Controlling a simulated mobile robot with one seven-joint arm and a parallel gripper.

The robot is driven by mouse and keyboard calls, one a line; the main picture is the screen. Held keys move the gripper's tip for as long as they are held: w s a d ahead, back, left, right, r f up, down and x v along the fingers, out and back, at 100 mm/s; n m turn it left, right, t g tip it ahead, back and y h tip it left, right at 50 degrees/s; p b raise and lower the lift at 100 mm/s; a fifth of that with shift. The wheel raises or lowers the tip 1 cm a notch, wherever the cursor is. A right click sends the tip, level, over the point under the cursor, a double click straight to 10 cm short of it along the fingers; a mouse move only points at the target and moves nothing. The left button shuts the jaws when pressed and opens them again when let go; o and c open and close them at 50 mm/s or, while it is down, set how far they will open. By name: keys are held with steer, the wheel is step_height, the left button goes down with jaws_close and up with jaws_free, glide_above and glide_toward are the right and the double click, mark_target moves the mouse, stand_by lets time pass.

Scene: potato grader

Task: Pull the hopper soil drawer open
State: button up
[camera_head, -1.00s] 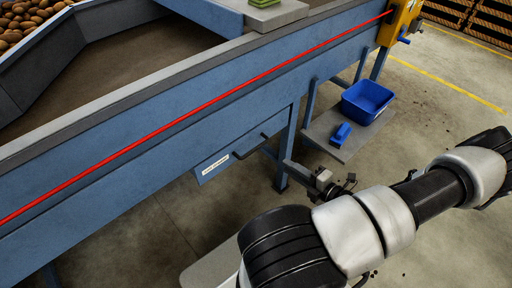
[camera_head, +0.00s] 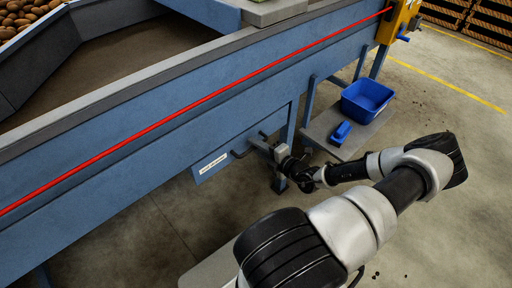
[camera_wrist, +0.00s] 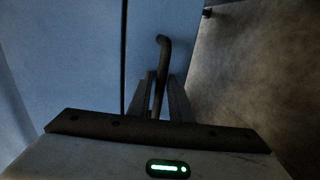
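The hopper soil drawer (camera_head: 206,172) is a blue front with a white label, set low in the side of the blue hopper. It looks shut. Its dark bar handle (camera_head: 240,154) sticks out from the front; my gripper (camera_head: 258,144) is at the handle's right part and hides some of it. In the wrist view the handle (camera_wrist: 163,48) runs between the two fingers of my gripper (camera_wrist: 161,85). The fingers look open around the bar, with a narrow gap showing on the right side; contact cannot be made out.
A blue hopper leg (camera_head: 291,120) stands just right of the drawer. Beyond it, a low shelf (camera_head: 318,127) bears a blue bin (camera_head: 366,100) and a small blue object (camera_head: 341,132). The concrete floor (camera_head: 150,235) in front of the drawer is clear.

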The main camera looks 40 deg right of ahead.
steer(key=shift+w, duration=0.1)
jaws_close()
steer(key=f+p+v, duration=0.1)
steer(key=f+v, duration=0.2)
steer(key=v, duration=1.2)
steer(key=s+f+v, duration=0.1)
steer(key=f+v, duration=0.2)
steer(key=v, duration=1.2)
steer(key=shift+s+d+p, duration=0.25)
steer(key=shift+s+p, duration=0.1)
steer(key=shift+s, duration=0.15)
steer(key=shift+f, duration=0.1)
jaws_free()
